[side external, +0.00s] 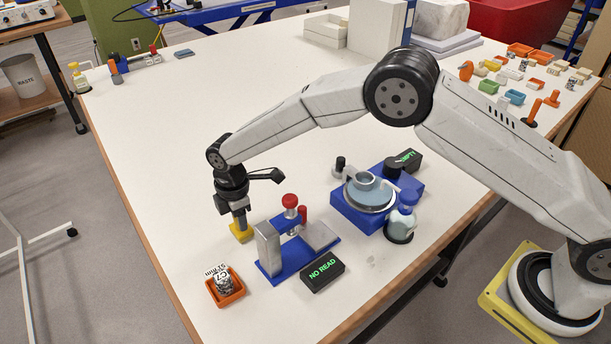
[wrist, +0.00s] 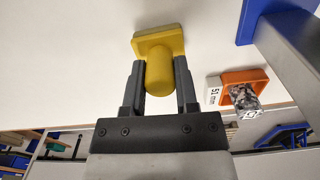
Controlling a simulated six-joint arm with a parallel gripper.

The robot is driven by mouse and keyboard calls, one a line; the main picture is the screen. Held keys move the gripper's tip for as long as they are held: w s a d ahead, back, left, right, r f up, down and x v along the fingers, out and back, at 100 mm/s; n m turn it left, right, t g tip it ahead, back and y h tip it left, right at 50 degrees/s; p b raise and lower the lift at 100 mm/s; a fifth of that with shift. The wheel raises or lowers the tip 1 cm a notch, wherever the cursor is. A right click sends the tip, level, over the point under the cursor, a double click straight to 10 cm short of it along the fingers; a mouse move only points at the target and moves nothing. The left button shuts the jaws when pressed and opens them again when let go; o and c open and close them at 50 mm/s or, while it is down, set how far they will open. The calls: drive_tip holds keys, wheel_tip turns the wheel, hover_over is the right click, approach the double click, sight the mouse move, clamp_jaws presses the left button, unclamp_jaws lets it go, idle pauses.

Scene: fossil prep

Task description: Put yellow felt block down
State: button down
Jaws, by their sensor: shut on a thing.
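The yellow felt block (side external: 241,233) is at the lower end of my gripper (side external: 240,214) in the side view, left of the blue measuring stand. In the wrist view the block shows a square yellow base (wrist: 158,40) with a round yellow grip (wrist: 160,76). My gripper (wrist: 160,88) is shut on this round grip, one finger on each side. The block is at or just above the white table; I cannot tell whether its base touches it.
A blue stand (side external: 300,250) with a red knob is right of the block. An orange tray (side external: 228,293) with a dark specimen and a label is in front. A "NO READ" display (side external: 323,275) and a blue turntable unit (side external: 363,212) stand further right. Bare table (side external: 160,150) lies behind.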

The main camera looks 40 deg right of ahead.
drive_tip(key=shift+f, duration=0.1)
drive_tip(key=shift+c, duration=1.9)
unclamp_jaws()
wheel_tip(320, 180, up, 12)
drive_tip(key=shift+d, duration=0.1)
